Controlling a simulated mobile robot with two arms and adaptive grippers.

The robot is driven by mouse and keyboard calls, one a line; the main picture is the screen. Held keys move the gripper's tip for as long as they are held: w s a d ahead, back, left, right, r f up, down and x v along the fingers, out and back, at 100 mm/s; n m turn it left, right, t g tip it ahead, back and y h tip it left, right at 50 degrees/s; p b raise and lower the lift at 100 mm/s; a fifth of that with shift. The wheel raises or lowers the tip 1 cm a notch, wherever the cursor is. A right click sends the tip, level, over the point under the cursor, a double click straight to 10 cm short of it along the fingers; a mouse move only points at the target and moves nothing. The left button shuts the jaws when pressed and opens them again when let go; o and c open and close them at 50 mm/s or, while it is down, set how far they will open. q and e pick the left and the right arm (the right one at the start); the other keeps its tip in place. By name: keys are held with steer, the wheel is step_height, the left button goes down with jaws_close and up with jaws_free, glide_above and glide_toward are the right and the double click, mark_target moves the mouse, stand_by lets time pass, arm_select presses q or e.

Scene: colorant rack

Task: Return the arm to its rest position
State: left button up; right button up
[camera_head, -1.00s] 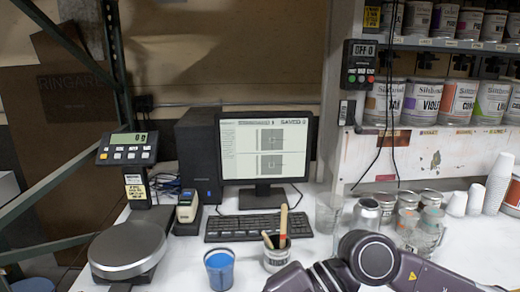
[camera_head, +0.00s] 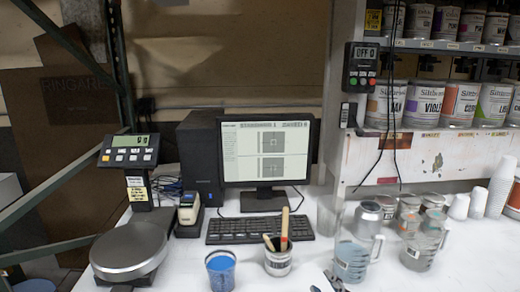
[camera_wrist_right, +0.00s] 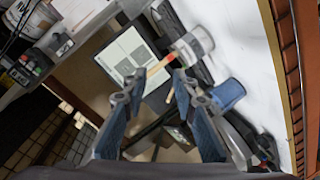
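My right gripper (camera_wrist_right: 158,84) shows in the right wrist view with its two blue-padded fingers spread apart and nothing between them. In the head view only a small dark part of it (camera_head: 336,284) shows at the bottom edge, in front of a clear glass pitcher (camera_head: 352,262). The rest of my right arm is out of the head view. My left gripper is in neither view.
A blue-filled cup (camera_head: 220,272) and a can with wooden sticks (camera_head: 278,264) stand near the front. A scale (camera_head: 128,250) is at left; a keyboard (camera_head: 260,228) and monitor (camera_head: 266,152) stand behind. Glass pitchers and cans fill the right. Paint cans line the shelf (camera_head: 450,134).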

steer(key=s+d+f+m+g+h, duration=0.1)
steer(key=s+d+f+m+g, duration=0.15)
steer(key=s+f, duration=0.45)
steer(key=s+d+f+m+g+h, duration=0.15)
steer(key=s+f+m+g, duration=0.25)
steer(key=f, duration=0.5)
steer(key=s+d+f+m+g, duration=0.1)
steer(key=s+f+m+g, duration=0.2)
steer(key=s, duration=0.5)
steer(key=s+d+f+g, duration=0.1)
steer(key=s+f+g, duration=0.2)
steer(key=s+f, duration=0.3)
step_height(320, 180, down, 25)
steer(key=s, duration=0.2)
steer(key=s+d+f+g+b, duration=0.1)
steer(key=s+d+f+g, duration=0.1)
steer(key=s+f, duration=1.5)
steer(key=shift+d+f, duration=0.15)
steer(key=shift+d, duration=0.5)
